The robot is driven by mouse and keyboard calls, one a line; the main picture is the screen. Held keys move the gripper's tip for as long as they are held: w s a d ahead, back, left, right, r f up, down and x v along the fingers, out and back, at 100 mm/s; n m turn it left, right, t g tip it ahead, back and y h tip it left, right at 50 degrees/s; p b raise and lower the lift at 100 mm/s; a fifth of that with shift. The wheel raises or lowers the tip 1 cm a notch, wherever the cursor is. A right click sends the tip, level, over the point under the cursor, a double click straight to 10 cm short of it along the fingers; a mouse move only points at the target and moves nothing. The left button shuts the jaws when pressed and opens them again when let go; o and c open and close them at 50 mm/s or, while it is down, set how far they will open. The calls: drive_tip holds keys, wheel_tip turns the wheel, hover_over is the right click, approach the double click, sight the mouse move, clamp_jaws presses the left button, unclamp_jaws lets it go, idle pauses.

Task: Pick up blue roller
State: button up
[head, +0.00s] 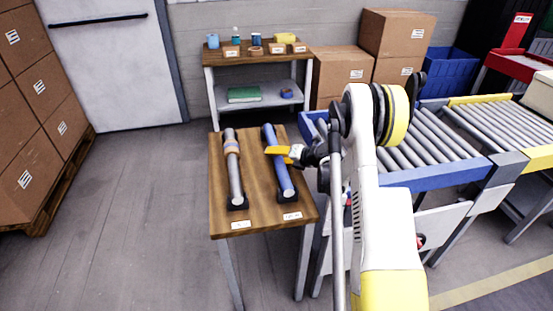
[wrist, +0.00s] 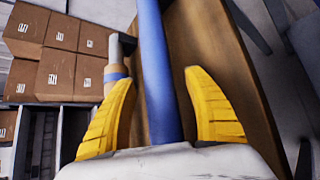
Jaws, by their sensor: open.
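The blue roller (head: 279,165) lies lengthwise on the right side of a small wooden table (head: 264,218), on dark end supports. A grey roller (head: 234,172) with an orange-tan and blue band lies beside it on the left. My gripper (head: 275,150) has yellow fingers and reaches in from the right, over the blue roller. In the wrist view my gripper (wrist: 163,112) is open, with the blue roller (wrist: 158,70) running between its two fingers. The banded grey roller (wrist: 113,70) shows behind the left finger.
A roller conveyor (head: 440,180) with a blue frame stands right of the table. A shelf (head: 260,95) with small boxes and a green item stands behind. Cardboard boxes are stacked at left (head: 30,120) and back right (head: 345,75). The floor left of the table is clear.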

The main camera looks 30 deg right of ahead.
drive_tip(key=shift+r, duration=0.15)
clamp_jaws()
